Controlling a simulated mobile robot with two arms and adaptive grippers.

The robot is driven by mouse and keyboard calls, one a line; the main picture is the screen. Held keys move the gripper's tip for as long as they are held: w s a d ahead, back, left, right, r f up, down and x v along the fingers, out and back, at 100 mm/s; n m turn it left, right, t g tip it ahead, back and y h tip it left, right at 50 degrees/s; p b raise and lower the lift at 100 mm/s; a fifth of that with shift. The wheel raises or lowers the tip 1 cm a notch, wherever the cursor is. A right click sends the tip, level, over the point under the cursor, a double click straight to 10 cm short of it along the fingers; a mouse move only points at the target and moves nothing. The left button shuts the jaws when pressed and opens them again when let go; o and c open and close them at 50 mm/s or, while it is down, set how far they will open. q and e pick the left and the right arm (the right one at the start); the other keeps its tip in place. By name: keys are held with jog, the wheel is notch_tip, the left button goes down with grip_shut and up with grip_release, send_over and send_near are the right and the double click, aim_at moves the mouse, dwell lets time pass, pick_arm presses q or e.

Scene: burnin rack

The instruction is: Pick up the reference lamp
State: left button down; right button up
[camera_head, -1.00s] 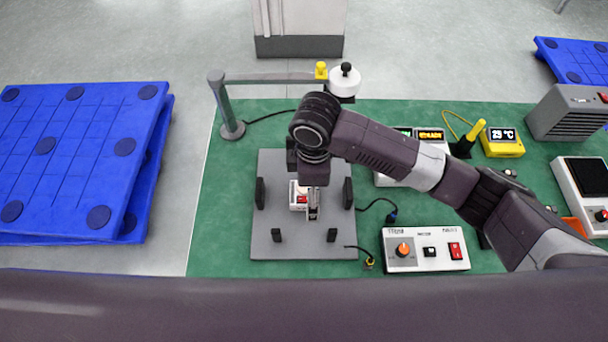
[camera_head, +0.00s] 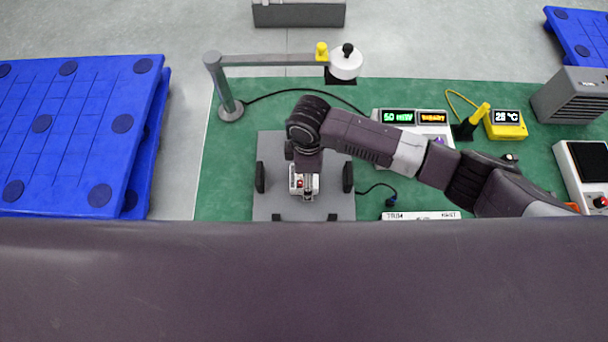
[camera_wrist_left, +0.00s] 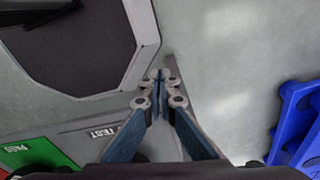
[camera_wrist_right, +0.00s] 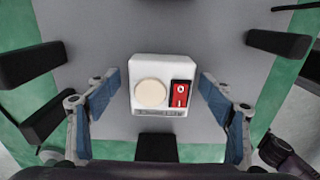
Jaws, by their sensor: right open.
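The reference lamp appears to be the small white box with a round cream lens and a red rocker switch; it shows in the right wrist view (camera_wrist_right: 151,93). It sits upright on a grey plate (camera_head: 268,205). In the head view the lamp (camera_head: 297,182) is partly covered by my right gripper (camera_head: 306,186). In the right wrist view my right gripper (camera_wrist_right: 161,82) is open, with one finger at each side of the lamp and visible gaps to it. My left gripper (camera_wrist_left: 160,76) shows only in its own wrist view, its fingertips together with nothing seen between them.
Dark blocks (camera_head: 260,177) stand on the plate around the lamp. A post with a horizontal arm (camera_head: 270,60) and white round head (camera_head: 346,64) stands behind. A display unit (camera_head: 415,127) and yellow meter (camera_head: 506,124) are on the right. Blue pallets (camera_head: 90,130) lie left.

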jog(key=c, duration=1.4)
jog(key=shift+r, duration=0.1)
